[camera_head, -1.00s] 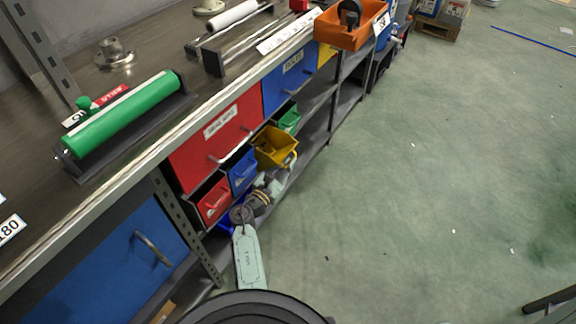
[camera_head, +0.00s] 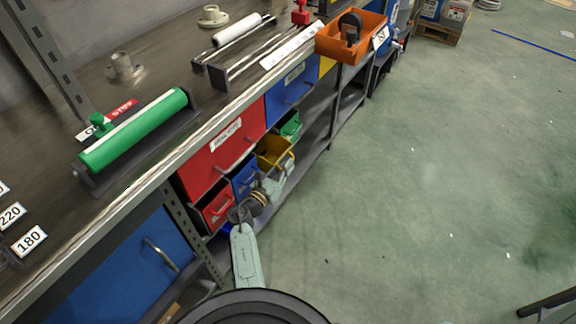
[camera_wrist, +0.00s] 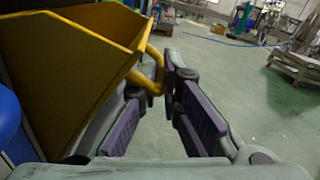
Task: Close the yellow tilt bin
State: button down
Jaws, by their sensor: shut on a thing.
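The yellow tilt bin (camera_head: 274,150) is in the row of small bins under the bench. It is tilted out, its open top showing. In the wrist view, the yellow bin (camera_wrist: 75,60) fills the left side, with its yellow handle (camera_wrist: 158,62) in front. My gripper (camera_wrist: 156,84) is shut on that handle, with a finger on either side. In the head view, my gripper (camera_head: 277,183) is at the bin's front lower side, and my arm hides part of the bin.
A blue bin (camera_head: 243,177) and a red bin (camera_head: 217,209) stand left of the yellow one, a green bin (camera_head: 290,126) right of it. A red drawer (camera_head: 222,150) is above. The green floor (camera_head: 420,200) to the right is clear.

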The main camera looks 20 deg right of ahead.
dwell(0.3)
jog(key=c, duration=2)
grip_release()
jog(key=shift+s, duration=0.1)
jog(key=v, duration=1.2)
jog(key=shift+f, duration=0.15)
